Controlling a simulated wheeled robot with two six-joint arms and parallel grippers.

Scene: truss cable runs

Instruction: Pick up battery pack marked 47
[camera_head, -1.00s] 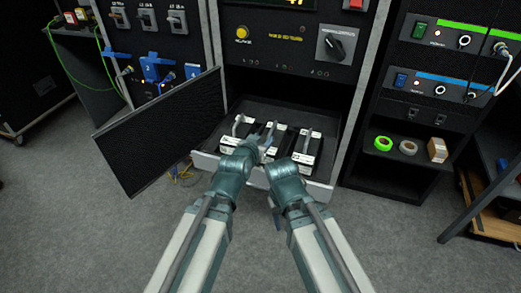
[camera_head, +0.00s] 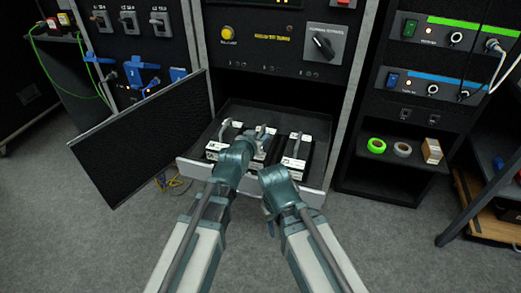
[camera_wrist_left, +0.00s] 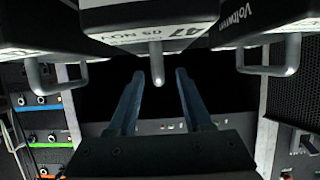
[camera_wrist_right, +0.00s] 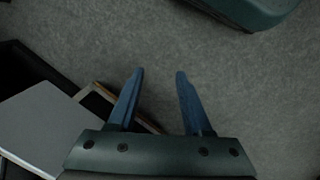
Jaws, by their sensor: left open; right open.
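Three dark battery packs with white labels and grey handles stand side by side in an open drawer (camera_head: 307,190). In the left wrist view the middle pack (camera_wrist_left: 165,38) shows a label reading 47, upside down. Its handle (camera_wrist_left: 157,66) sticks out toward my left gripper (camera_wrist_left: 160,74), between the lines of the two open fingers, with gaps on both sides. In the head view my left wrist covers part of that pack (camera_head: 270,145). My right gripper (camera_wrist_right: 160,72) is open and empty above the grey floor.
The left pack (camera_head: 222,140) and right pack (camera_head: 297,150) flank the middle one closely. An open black door panel (camera_head: 140,135) stands left of the drawer. A shelf at right holds green tape (camera_head: 376,146), grey tape (camera_head: 402,149) and a tan box (camera_head: 432,151).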

